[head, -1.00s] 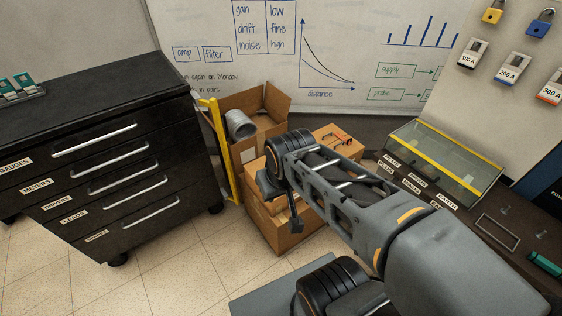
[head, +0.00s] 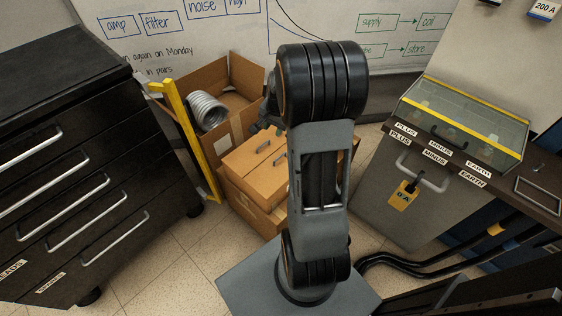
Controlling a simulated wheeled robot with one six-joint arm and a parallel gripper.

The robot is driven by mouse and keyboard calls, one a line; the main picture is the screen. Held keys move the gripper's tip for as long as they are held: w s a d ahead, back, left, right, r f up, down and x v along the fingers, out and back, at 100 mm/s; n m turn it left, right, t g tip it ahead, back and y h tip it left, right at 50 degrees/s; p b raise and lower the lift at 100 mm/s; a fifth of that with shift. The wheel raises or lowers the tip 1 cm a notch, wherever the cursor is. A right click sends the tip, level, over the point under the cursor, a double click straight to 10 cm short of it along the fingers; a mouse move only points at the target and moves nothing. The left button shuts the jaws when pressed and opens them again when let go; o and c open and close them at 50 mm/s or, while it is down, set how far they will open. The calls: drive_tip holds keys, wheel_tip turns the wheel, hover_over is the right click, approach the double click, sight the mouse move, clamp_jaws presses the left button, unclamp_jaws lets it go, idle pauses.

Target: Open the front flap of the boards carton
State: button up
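Two closed brown cartons are stacked on the floor, partly behind my arm. The upper carton (head: 245,160) has two small dark handle-like pieces on its top. The lower carton (head: 247,205) stands under it. I cannot read a label that marks either as the boards carton. An open carton (head: 240,75) with raised flaps stands behind them and holds a grey ribbed hose (head: 207,112). Dark parts of my gripper (head: 268,112) show left of my wrist, over the back of the stacked cartons. Its fingertips are hidden, so I cannot tell its opening or any contact.
A black drawer cabinet (head: 75,150) stands at the left. A yellow upright frame (head: 190,140) stands between it and the cartons. A grey cabinet with a glass-topped case (head: 465,115) is at the right, with black cables (head: 430,268) near the floor. Tiled floor is clear at front left.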

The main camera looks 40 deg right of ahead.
sight(281, 156)
drive_tip(key=w+d+f+m+b, duration=0.1)
drive_tip(key=f, duration=0.6)
drive_tip(key=w+d+f+m+b, duration=0.1)
drive_tip(key=d+f, duration=0.1)
drive_tip(key=f, duration=0.5)
drive_tip(key=w+d+f+m+b, duration=0.1)
drive_tip(key=d+f+b, duration=0.1)
drive_tip(key=f, duration=0.5)
drive_tip(key=shift+d, duration=0.1)
clamp_jaws()
